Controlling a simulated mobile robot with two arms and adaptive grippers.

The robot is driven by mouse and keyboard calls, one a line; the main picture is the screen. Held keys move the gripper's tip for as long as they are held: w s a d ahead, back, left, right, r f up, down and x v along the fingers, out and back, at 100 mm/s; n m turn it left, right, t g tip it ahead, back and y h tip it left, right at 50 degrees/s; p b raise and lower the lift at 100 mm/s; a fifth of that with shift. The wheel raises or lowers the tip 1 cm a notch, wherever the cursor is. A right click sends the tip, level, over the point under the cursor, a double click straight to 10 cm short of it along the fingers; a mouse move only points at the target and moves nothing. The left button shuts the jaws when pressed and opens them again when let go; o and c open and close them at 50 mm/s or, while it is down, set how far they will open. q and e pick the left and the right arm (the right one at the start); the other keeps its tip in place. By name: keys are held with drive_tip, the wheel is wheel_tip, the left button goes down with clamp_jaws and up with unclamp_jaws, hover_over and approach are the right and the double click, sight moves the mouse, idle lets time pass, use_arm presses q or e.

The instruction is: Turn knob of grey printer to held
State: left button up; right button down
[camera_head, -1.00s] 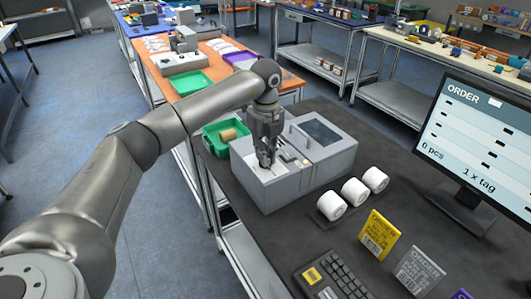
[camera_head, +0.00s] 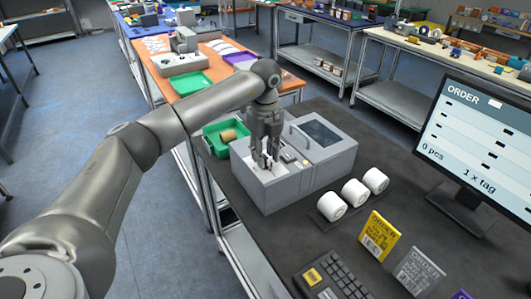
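The grey printer (camera_head: 325,165) stands on the dark table, with a lid with a dark window at its right and an open bay at its left. My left gripper (camera_head: 265,165) points down over the open bay, with its two fingers spread apart. The knob cannot be made out; the fingers cover that part of the bay. I cannot tell whether the fingertips touch anything. My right gripper is not in view.
A green tray (camera_head: 211,139) with a brown roll (camera_head: 231,135) sits behind the printer. A yellow card (camera_head: 378,236), a grey card (camera_head: 419,270), a keyboard (camera_head: 335,280) and a monitor (camera_head: 478,145) are at the right and front.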

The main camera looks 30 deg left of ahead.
sight(266, 156)
use_arm(q)
drive_tip(key=shift+r, duration=0.15)
wheel_tip(266, 156, up, 12)
drive_tip(key=shift+f, duration=0.2)
drive_tip(key=shift+s+f, duration=0.1)
idle(0.7)
